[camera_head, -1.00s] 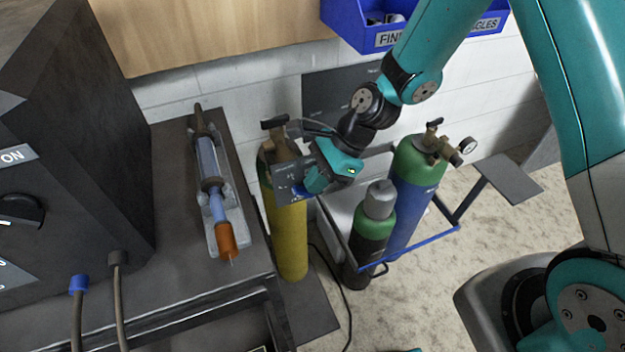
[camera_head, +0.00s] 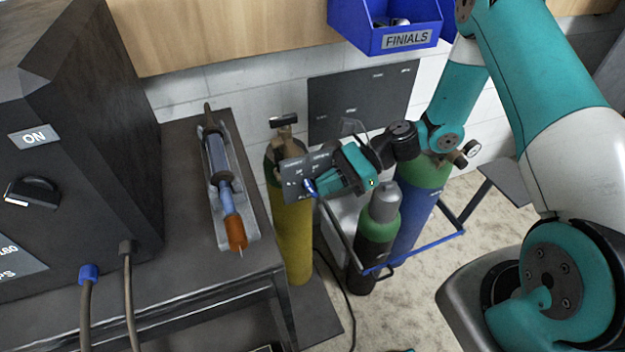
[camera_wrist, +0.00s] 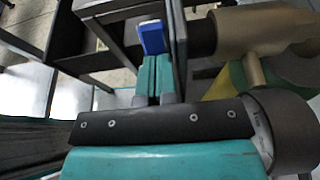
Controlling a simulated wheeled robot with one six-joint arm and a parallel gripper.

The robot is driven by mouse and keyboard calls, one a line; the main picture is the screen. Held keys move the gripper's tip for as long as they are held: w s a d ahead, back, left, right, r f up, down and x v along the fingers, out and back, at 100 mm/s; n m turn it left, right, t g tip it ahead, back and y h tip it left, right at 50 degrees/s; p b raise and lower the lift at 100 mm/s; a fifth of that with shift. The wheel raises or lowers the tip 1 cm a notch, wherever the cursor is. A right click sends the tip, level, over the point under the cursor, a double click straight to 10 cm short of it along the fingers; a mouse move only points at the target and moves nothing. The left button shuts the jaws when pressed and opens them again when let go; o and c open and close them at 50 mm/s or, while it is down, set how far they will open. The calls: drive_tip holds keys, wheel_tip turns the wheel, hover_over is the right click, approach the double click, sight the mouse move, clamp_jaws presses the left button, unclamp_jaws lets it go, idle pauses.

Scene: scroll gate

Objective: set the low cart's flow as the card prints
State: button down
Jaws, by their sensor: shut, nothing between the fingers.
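My gripper (camera_head: 314,186) is at a dark plate (camera_head: 297,178) with small pale markings, in front of the yellow cylinder (camera_head: 293,235). Its teal fingers (camera_wrist: 153,78) are together and hold nothing. A small blue piece (camera_wrist: 152,38) is right at the fingertips; I cannot tell whether they touch it. The plate shows nearly edge-on (camera_wrist: 179,45) beside the fingers in the wrist view. A dark wall panel (camera_head: 345,92) behind carries small print, too small to read. My gripper hides part of the plate's right side.
A green-and-blue cylinder (camera_head: 418,205) with a gauge (camera_head: 472,150) and a grey-topped green cylinder (camera_head: 378,235) stand right of the yellow one, by a blue-railed cart (camera_head: 430,241). A bench (camera_head: 185,160) is at left; a blue FINIALS bin (camera_head: 385,25) is above.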

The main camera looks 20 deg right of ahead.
drive_tip(key=shift+a+f+p, duration=0.4)
drive_tip(key=shift+f+p, duration=0.05)
drive_tip(key=shift+f, duration=0.4)
drive_tip(key=shift+a+f, duration=0.15)
idle(0.6)
